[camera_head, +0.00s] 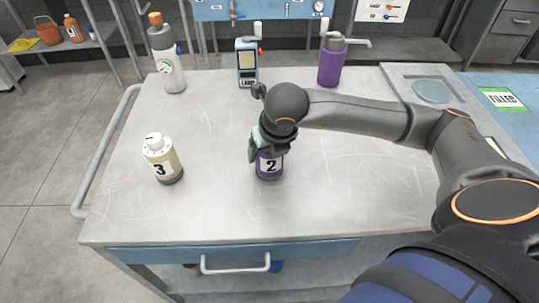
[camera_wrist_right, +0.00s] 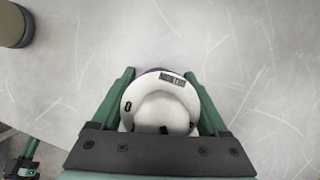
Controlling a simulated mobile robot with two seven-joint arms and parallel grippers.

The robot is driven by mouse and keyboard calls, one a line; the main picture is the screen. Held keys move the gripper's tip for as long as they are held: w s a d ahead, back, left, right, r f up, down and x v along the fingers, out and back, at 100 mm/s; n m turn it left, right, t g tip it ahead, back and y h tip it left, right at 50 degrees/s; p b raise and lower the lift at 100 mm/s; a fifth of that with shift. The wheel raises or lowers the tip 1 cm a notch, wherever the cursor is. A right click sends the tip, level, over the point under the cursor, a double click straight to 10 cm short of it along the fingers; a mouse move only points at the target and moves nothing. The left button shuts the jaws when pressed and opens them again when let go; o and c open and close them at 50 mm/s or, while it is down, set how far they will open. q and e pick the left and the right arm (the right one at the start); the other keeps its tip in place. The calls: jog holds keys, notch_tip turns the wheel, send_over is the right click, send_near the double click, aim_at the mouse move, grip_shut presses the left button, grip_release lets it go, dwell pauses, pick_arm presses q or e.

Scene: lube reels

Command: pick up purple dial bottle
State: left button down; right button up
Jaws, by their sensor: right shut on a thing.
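The purple bottle with a "2" label (camera_head: 270,166) stands upright near the middle of the table in the head view. My right gripper (camera_head: 262,146) comes down over its top from above. In the right wrist view the bottle's round white cap (camera_wrist_right: 160,103) sits between the two green fingers of the right gripper (camera_wrist_right: 162,100), which are shut on it from both sides. The gripper hides the top of the bottle in the head view. The bottle's base appears at table level; I cannot tell whether it touches.
A beige bottle marked "3" (camera_head: 163,160) stands to the left on the table (camera_head: 215,215). The front of the table is clear.

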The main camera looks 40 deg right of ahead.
jog(key=shift+c, duration=0.8)
jog(key=shift+r, duration=0.15)
